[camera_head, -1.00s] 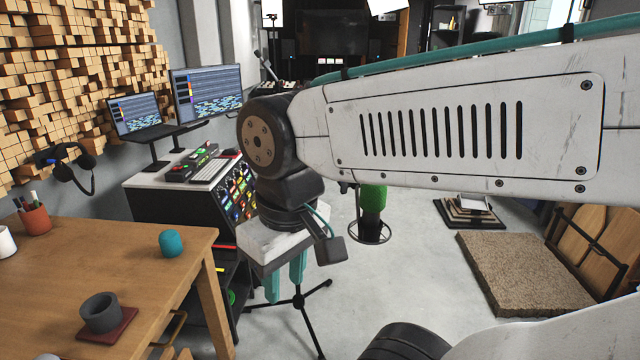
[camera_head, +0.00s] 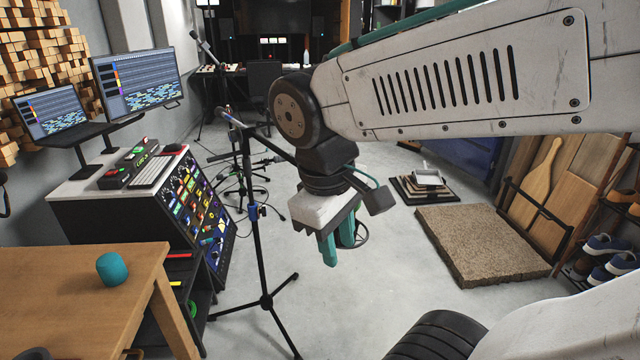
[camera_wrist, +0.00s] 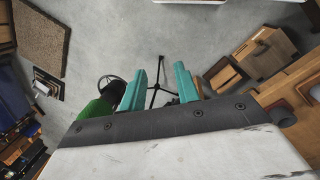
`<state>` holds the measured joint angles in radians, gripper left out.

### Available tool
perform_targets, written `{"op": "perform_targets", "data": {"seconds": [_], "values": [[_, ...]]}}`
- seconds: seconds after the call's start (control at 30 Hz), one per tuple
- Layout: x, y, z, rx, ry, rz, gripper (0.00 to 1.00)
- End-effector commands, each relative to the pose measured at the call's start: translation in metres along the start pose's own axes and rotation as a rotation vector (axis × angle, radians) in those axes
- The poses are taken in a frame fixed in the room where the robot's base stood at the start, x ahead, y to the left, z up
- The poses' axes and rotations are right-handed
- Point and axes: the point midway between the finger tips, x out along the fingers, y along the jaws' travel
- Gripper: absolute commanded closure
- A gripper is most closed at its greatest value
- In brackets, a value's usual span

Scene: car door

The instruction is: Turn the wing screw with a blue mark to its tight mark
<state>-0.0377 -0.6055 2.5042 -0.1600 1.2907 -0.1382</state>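A black microphone stand (camera_head: 258,250) on tripod legs stands on the floor left of my gripper in the head view. A small blue part (camera_head: 253,212) shows partway up its upright, and another bluish spot (camera_head: 232,119) shows near its top joint. Which of these is the marked wing screw, and its tight mark, are too small to tell. My gripper (camera_head: 338,244) points down, right of the stand and apart from it. Its teal fingers are spread with nothing between them in the wrist view (camera_wrist: 160,90); the stand's tripod (camera_wrist: 155,88) shows beyond them.
A wooden table (camera_head: 90,290) with a teal cylinder (camera_head: 112,269) is at left. A rack console (camera_head: 190,215) with monitors stands behind it. A brown mat (camera_head: 480,240) lies at right. A green object (camera_wrist: 96,108) shows in the wrist view. Grey floor is open around the stand.

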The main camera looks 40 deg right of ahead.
Motion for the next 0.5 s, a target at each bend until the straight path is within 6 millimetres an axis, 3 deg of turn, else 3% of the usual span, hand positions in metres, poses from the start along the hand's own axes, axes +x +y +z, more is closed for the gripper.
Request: {"op": "perform_targets", "data": {"seconds": [0.27, 0.5], "values": [[0.014, 0.059, -0.051, -0.560, -0.449, 0.234, 0.68], [0.027, 0.096, -0.123, -1.027, -0.878, 0.370, 0.68]]}}
